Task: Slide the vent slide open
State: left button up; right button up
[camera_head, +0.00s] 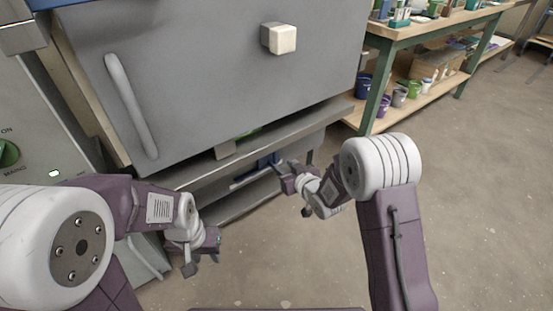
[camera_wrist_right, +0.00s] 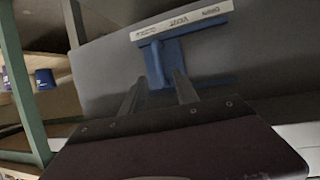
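The vent slide is a blue piece with a projecting tab (camera_wrist_right: 157,66) in the right wrist view, below a white label strip (camera_wrist_right: 182,19) that reads upside down as a vent marking. In the head view its blue part (camera_head: 268,160) shows under the large grey door, partly hidden. My right gripper (camera_wrist_right: 160,78) is open, its two fingers pointing at the tab from either side. I cannot tell whether they touch it. In the head view the right gripper (camera_head: 284,178) is beside the blue part. My left gripper (camera_head: 203,262) is open and empty at lower left.
The grey door (camera_head: 200,80) has a long bar handle (camera_head: 131,105) and a pale square knob (camera_head: 279,38). A grey ledge (camera_head: 290,128) juts out below it. A control panel (camera_head: 30,120) is at left. Shelves (camera_head: 420,105) with pots stand at right. The floor at right is clear.

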aim_at(276, 161)
jog(key=b+x, duration=0.1)
jog(key=x, duration=0.1)
jog(key=b+x, duration=0.2)
jog(key=x, duration=0.1)
jog(key=b+x, duration=0.1)
jog(key=x, duration=0.2)
jog(key=shift+s+d+f, duration=0.1)
jog(key=shift+f, duration=0.2)
jog(key=shift+w+b, duration=0.3)
jog(key=shift+w, duration=0.05)
grip_shut()
dwell(0.6)
